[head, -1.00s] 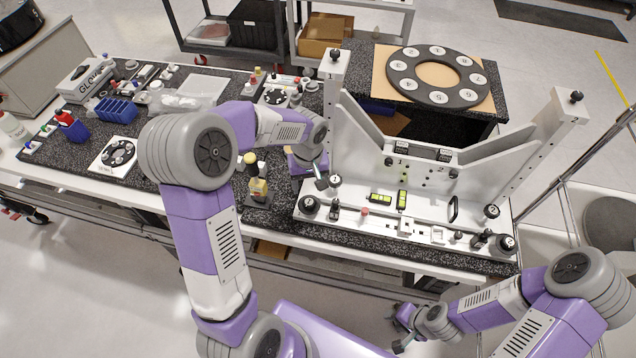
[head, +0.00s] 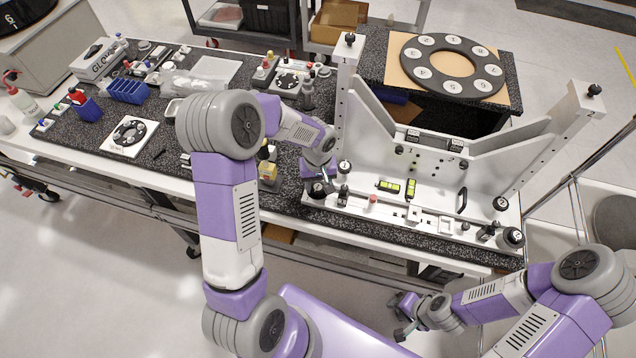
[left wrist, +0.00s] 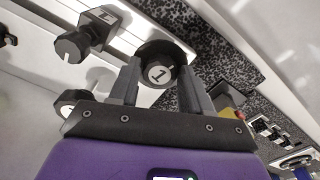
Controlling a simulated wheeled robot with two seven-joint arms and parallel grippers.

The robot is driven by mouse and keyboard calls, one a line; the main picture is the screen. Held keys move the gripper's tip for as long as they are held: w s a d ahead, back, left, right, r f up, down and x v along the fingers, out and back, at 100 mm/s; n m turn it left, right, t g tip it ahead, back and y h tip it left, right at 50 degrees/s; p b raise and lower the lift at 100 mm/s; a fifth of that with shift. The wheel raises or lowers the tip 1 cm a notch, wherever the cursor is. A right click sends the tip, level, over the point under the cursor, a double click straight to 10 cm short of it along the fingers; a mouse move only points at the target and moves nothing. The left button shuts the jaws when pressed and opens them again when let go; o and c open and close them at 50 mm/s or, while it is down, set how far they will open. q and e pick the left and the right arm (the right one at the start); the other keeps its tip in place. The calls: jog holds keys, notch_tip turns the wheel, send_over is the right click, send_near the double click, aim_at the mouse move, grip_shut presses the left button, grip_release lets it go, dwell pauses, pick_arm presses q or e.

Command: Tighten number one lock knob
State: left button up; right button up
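The number one lock knob (left wrist: 160,71) is black and round with a white face marked 1. It shows between my left gripper's fingertips in the left wrist view. In the head view this knob (head: 318,193) is at the front left corner of the white mirror fixture (head: 400,212), partly hidden by my left gripper (head: 318,184). The left fingers (left wrist: 158,82) are spread apart, one on each side of the knob; whether they touch it cannot be told. My right gripper (head: 403,321) hangs in front of the bench, away from the fixture, its fingers too small to judge.
A black clamp with a knob (left wrist: 85,38) stands close to the lock knob. Upright plates and posts (head: 345,105) rise behind. Another round knob (head: 513,238) is at the fixture's right front.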

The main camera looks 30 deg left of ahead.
pick_arm(q)
jog(key=c, duration=0.6)
